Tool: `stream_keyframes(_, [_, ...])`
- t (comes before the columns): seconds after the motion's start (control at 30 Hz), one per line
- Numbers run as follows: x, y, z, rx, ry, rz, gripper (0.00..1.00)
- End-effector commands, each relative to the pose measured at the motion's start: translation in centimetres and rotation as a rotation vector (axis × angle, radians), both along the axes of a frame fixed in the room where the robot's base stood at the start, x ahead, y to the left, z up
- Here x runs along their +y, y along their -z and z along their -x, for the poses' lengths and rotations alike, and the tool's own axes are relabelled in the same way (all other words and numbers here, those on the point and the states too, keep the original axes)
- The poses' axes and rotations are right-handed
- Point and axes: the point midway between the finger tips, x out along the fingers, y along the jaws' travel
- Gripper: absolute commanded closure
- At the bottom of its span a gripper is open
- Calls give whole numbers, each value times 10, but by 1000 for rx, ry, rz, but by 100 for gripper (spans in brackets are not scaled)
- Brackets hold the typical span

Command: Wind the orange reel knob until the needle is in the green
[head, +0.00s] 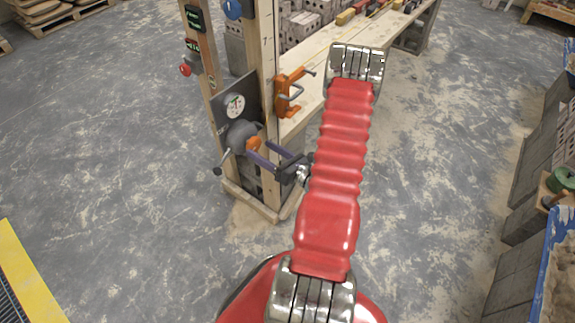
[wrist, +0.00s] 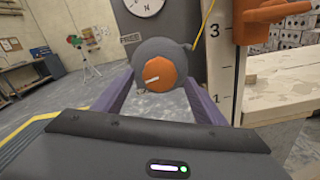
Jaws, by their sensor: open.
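The orange reel knob (wrist: 160,77) faces me in the wrist view, with a white bar mark tilted slightly up to the right. It sits at the front of a round grey reel (wrist: 150,50), which also shows in the head view (head: 240,133). My gripper (wrist: 160,88) is open, with one purple finger on each side of the knob. I cannot tell whether they touch it. In the head view my gripper (head: 256,151) reaches the knob (head: 253,143) from the right. The white gauge (head: 235,105) is above the reel; its needle position and any green zone are too small to read.
A wooden post (head: 267,70) stands beside the reel, with an orange clamp (head: 290,92) above my gripper. A workbench (head: 330,60) runs behind. The concrete floor at left is clear.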

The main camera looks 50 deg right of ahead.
Motion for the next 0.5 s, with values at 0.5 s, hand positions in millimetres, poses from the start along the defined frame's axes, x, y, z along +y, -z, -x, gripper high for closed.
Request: stream_keyframes(0.5, [-3, 0, 65, 0, 3, -1, 35])
